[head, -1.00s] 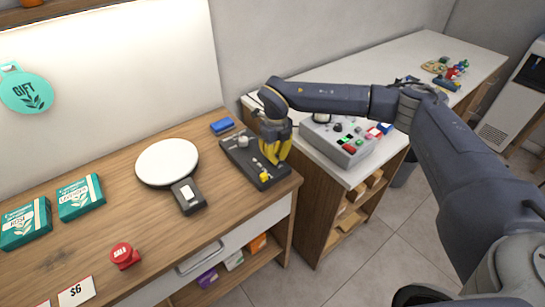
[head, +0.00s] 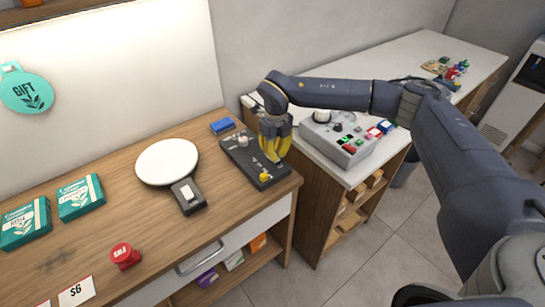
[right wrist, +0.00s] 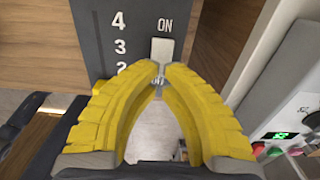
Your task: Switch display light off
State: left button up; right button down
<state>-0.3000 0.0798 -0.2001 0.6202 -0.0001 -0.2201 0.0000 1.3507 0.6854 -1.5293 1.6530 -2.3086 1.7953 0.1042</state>
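A dark control panel (head: 240,155) lies on the wooden counter and carries a round knob, a yellow knob (head: 263,176) and small controls. My right gripper (head: 276,161) is over its right part, pointing down. In the right wrist view, a light grey switch (right wrist: 162,50) sits on the panel below the word ON, beside the numbers 4, 3 and 2. The yellow fingers (right wrist: 161,70) come together at its lower end, with OFF partly visible between them. The tips look closed; whether they touch the switch is unclear. My left gripper is out of view.
A round white plate device (head: 167,163), a blue block (head: 222,126) and green boxes (head: 81,197) stand on the wooden counter. A grey console (head: 340,140) with coloured buttons stands on the white counter at right. The bright pale back panel (head: 110,80) rises behind.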

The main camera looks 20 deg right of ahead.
jog(key=shift+r, duration=2.4)
